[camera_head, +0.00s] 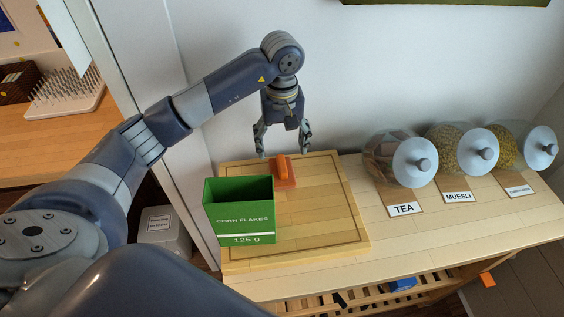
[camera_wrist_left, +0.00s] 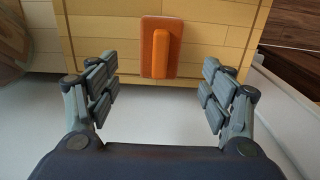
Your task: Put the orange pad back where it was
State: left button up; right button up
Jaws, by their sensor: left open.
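The orange pad (camera_head: 284,174) is a flat orange-red block with a raised orange handle. It lies on the wooden board (camera_head: 325,220), close behind the green box. In the left wrist view the pad (camera_wrist_left: 172,50) lies between and beyond my fingers, near the edge of the board (camera_wrist_left: 218,35). My left gripper (camera_head: 283,152) is open and empty, pointing down above and just behind the pad, apart from it. Its spread fingers also show in the left wrist view (camera_wrist_left: 160,90). My right gripper is not in view.
A green open box (camera_head: 240,215) labelled "CORN FLAKES 125 g" stands on the board's left part. Glass jars of tea (camera_head: 383,160), muesli (camera_head: 445,143) and another food stand at the right behind labels. The board's right half is clear. A white wall is close behind.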

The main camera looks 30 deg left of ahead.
aim_at(282, 163)
pick_arm(q)
jog(key=shift+r+b, duration=0.4)
jog(key=shift+r, duration=1.4)
